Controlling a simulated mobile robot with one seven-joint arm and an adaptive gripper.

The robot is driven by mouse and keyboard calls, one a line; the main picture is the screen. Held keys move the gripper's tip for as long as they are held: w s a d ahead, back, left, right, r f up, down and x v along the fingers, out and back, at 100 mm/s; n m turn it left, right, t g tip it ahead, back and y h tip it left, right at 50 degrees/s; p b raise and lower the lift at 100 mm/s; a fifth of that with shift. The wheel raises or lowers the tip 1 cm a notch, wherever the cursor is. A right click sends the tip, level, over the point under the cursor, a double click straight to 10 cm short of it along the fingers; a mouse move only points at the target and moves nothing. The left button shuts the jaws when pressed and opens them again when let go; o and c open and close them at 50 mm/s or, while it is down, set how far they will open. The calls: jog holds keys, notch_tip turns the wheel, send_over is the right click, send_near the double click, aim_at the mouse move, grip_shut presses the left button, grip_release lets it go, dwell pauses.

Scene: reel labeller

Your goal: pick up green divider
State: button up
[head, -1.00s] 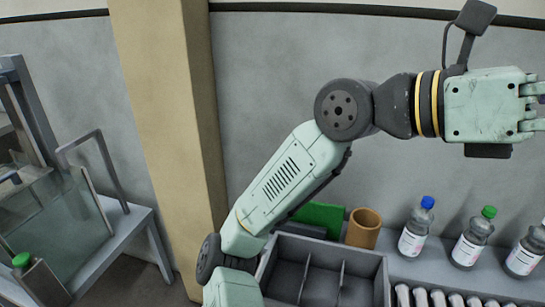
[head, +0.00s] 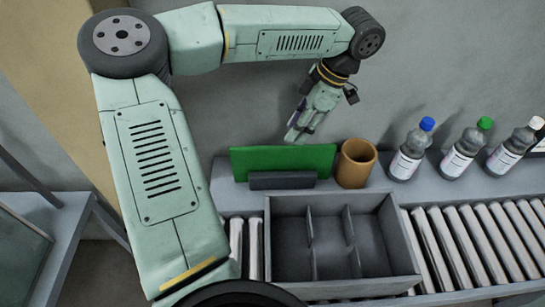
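The green divider (head: 283,161) is a flat green panel standing upright on the ledge behind the conveyor. A dark block (head: 282,181) stands against its lower front and hides part of it. My gripper (head: 298,133) hangs just above or in front of the divider's top edge, right of its middle. Its fingers point down and to the left. Whether it touches the divider cannot be made out. The fingers are small and seen at an angle, so their opening is unclear.
A brown cup (head: 356,164) stands close to the divider's right end. Bottles with blue (head: 411,150), green (head: 467,148) and white (head: 516,146) caps stand further right. A grey compartmented bin (head: 408,250) sits on the roller conveyor (head: 480,240) in front.

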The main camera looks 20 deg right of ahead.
aim_at(283, 156)
jog(key=x, duration=0.3)
jog(key=p+x, duration=0.1)
jog(key=x, duration=0.2)
jog(key=p+x, duration=0.1)
jog(key=x, duration=0.3)
jog(key=shift+s+d+f, duration=0.2)
jog(key=shift+s+d, duration=0.1)
jog(key=shift+s, duration=0.1)
jog(key=shift+c, duration=0.5)
grip_shut()
